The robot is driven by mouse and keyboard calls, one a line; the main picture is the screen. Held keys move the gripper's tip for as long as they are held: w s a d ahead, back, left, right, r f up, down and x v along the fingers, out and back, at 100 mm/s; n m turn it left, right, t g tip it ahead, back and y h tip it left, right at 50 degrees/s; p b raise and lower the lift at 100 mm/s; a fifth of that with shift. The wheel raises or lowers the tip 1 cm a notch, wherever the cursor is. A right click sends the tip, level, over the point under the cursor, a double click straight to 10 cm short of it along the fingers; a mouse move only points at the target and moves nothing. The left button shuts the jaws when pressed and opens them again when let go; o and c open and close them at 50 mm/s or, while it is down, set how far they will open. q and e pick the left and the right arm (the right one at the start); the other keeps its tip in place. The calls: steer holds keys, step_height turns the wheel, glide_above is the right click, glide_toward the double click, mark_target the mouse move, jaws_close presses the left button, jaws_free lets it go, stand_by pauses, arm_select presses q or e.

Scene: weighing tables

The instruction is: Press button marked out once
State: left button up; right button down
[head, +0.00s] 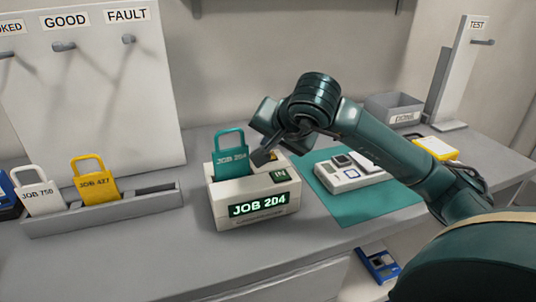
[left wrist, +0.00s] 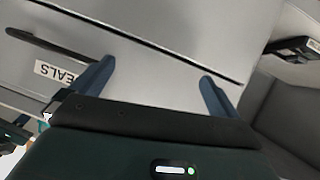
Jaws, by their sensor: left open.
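A white box (head: 228,218) stands on the grey table, its green display reading JOB 204. A teal padlock-shaped tag (head: 231,157), also marked JOB 204, stands upright in its top. A small dark green panel (head: 279,176) on the box reads IN. I see no button marked out; part of the box top is behind my right gripper (head: 262,154). That gripper hangs just above the box, right of the teal tag; I cannot tell if it touches anything. My left gripper (left wrist: 156,88) is open and empty in the left wrist view, over a grey drawer front labelled SEALS (left wrist: 57,73).
A grey rack (head: 110,211) with a white and a yellow tag stands left of the box. A teal mat (head: 365,208) with a white device (head: 345,179) lies to its right. A grey bin (head: 393,109) and a TEST stand (head: 452,80) are behind. A blue device (head: 378,266) lies below.

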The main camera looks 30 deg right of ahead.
steer(key=shift+f, duration=0.1)
stand_by(0.6)
steer(key=shift+f+b, duration=0.35)
steer(key=shift+b, duration=0.15)
steer(key=shift+f+b, duration=0.4)
steer(key=shift+b, duration=0.05)
stand_by(0.4)
steer(key=shift+r, duration=0.1)
steer(key=shift+r+p, duration=0.6)
steer(key=shift+r, duration=0.15)
steer(key=shift+r+p, duration=1.9)
steer(key=shift+r, duration=0.65)
steer(key=shift+f, duration=0.1)
